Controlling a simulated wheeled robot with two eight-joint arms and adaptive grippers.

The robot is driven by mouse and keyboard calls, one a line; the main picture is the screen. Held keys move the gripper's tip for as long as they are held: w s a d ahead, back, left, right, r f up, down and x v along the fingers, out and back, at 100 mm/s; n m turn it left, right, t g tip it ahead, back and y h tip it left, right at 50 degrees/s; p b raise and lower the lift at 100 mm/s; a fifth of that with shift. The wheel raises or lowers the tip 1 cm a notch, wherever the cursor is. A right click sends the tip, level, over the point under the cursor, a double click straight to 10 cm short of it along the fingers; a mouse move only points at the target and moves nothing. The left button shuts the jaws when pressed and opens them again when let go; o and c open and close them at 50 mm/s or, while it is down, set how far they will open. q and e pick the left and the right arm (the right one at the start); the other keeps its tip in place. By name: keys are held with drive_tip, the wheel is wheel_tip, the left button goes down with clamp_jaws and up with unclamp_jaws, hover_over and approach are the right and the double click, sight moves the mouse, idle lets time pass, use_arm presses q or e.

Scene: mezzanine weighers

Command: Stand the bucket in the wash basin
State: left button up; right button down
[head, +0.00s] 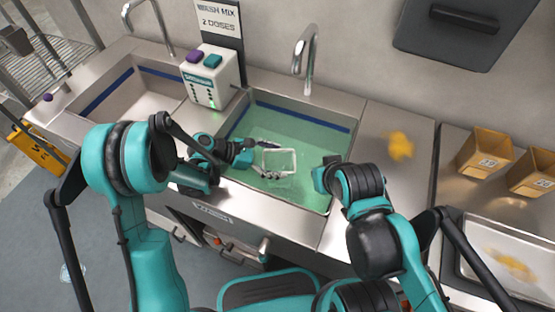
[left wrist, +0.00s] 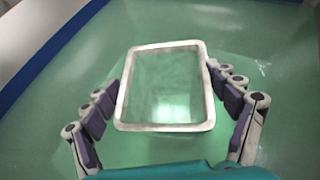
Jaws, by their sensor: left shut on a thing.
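The bucket (head: 279,151) looks like a see-through box with a pale rectangular rim. It is in the wash basin (head: 232,117), amid the green water, with its opening facing up. My left gripper (head: 268,159) reaches into the basin from the left and is shut on the bucket. In the left wrist view the bucket (left wrist: 165,127) sits between the two fingers of the gripper (left wrist: 163,85). Whether its base touches the basin floor is hard to tell. My right arm hangs over the basin's right edge; its fingers are hidden.
A tap (head: 306,62) rises behind the basin. A white dispenser (head: 210,80) with purple and teal buttons stands at its left back corner. Another basin (head: 128,98) is at left. A yellow item (head: 399,146) lies on the right counter, with tan boxes (head: 485,152) beyond.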

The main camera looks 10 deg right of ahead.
use_arm(q)
drive_tip(key=o, duration=1.7)
drive_tip(key=shift+a+r+p, duration=0.15)
drive_tip(key=shift+r+p, duration=0.75)
drive_tip(key=shift+p, duration=0.15)
drive_tip(key=p+v, duration=0.2)
drive_tip(key=v, duration=0.9)
drive_tip(key=shift+a+f+p, duration=0.1)
drive_tip(key=shift+a+p, duration=0.2)
drive_tip(key=shift+a, duration=0.05)
